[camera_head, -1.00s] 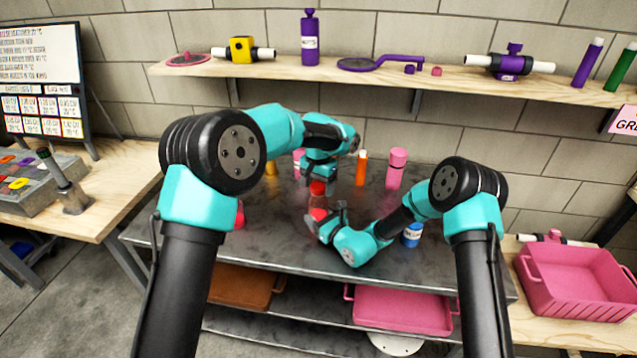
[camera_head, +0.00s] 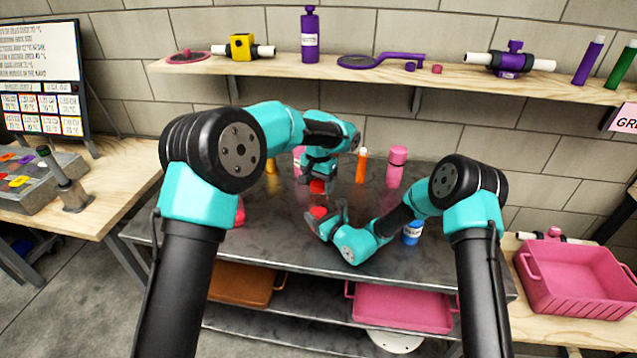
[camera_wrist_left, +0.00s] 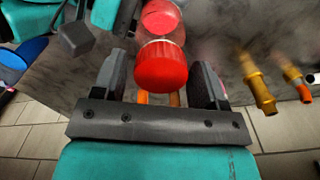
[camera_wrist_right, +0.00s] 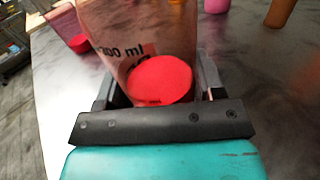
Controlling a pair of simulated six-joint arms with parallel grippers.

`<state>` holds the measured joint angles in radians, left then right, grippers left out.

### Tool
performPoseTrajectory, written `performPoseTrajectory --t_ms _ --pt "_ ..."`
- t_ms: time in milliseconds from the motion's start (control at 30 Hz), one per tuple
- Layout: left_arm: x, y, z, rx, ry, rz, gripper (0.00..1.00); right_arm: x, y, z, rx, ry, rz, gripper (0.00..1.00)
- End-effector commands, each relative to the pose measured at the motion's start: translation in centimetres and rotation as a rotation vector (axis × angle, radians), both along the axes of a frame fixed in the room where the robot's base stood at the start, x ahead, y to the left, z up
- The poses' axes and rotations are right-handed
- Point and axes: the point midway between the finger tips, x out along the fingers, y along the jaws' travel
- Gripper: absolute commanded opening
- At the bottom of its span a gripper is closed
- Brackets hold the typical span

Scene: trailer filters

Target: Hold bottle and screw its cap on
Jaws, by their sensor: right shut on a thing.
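A clear bottle (camera_wrist_right: 110,30) with printed volume marks fills the top of the right wrist view. Red shows low in it, seemingly its contents, and also in the head view (camera_head: 318,212). My right gripper (camera_head: 328,216) is shut on the bottle and holds it from the right. A red cap (camera_wrist_left: 161,66) sits between the fingers of my left gripper (camera_head: 320,183), straight above the bottle. Those fingers stand close on both sides of the cap; whether they press on it is unclear. Whether the cap touches the bottle's mouth is hidden.
A pink bottle (camera_head: 396,168) and an orange tube (camera_head: 361,166) stand behind on the dark table (camera_head: 290,245). A blue bottle (camera_head: 412,234) is right of my right gripper. Another red object (camera_head: 240,212) is at left. A wooden shelf (camera_head: 400,75) spans the wall.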

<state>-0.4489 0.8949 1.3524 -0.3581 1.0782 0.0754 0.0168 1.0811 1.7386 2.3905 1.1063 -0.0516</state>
Motion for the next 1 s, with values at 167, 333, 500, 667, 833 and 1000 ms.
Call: performPoseTrajectory --t_ms 167,333,500,667,833,1000 --pt "0.0 0.0 0.0 0.000 0.000 0.000 0.79 0.0 0.0 0.0 0.000 0.000 0.000 0.00" --pt "0.0 0.0 0.0 0.000 0.000 0.000 0.79 0.0 0.0 0.0 0.000 0.000 0.000 0.00" --pt "0.0 0.0 0.7 0.000 -0.001 0.000 0.79 0.0 0.0 0.0 0.000 0.000 0.000 0.00" --pt "0.1 0.0 2.5 -0.001 -0.003 0.000 0.79 0.0 0.0 0.0 0.000 0.000 0.000 0.00" --pt "0.1 0.0 5.6 -0.001 -0.004 0.000 0.79 0.0 0.0 0.0 0.000 0.000 0.000 0.00" --pt "0.1 0.0 8.8 -0.002 -0.003 0.001 0.79 0.0 0.0 0.0 0.000 0.000 0.000 0.00"
